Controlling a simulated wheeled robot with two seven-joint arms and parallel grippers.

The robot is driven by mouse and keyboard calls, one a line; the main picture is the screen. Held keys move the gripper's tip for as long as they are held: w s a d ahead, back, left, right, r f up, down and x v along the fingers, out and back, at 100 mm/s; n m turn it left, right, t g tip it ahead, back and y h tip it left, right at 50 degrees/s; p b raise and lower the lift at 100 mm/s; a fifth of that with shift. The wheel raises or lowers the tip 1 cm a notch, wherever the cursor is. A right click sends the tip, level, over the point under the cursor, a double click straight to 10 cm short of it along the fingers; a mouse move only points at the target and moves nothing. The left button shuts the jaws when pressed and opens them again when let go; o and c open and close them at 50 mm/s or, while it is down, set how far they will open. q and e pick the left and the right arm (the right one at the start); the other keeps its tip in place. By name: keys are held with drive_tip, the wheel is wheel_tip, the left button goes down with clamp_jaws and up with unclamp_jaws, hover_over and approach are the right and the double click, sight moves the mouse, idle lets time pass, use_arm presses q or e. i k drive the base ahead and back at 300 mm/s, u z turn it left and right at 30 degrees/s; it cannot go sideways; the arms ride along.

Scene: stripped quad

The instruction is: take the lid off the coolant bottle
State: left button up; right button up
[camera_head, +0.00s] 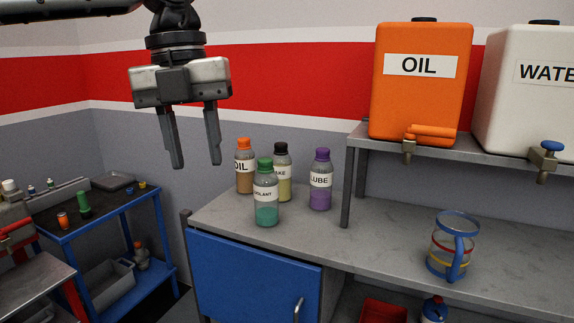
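The coolant bottle (266,199) stands upright on the left end of the grey workbench, with teal liquid in it. Its green lid (265,164) is on top. My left gripper (195,165) hangs above and to the left of the bottle with its fingers pointing down. Its two fingers are apart, nothing is between them, and it touches no bottle. My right gripper does not show.
Close behind the coolant bottle stand an orange-capped oil bottle (244,172), a black-capped bottle (284,185) and a purple lube bottle (320,187). A shelf post (347,187) rises to the right. A blue-rimmed jug (453,245) stands farther right on the bench (385,235).

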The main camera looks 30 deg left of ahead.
sight(264, 164)
drive_tip(key=z, duration=3.85)
drive_tip(key=k, duration=2.5)
drive_tip(key=u, duration=1.5)
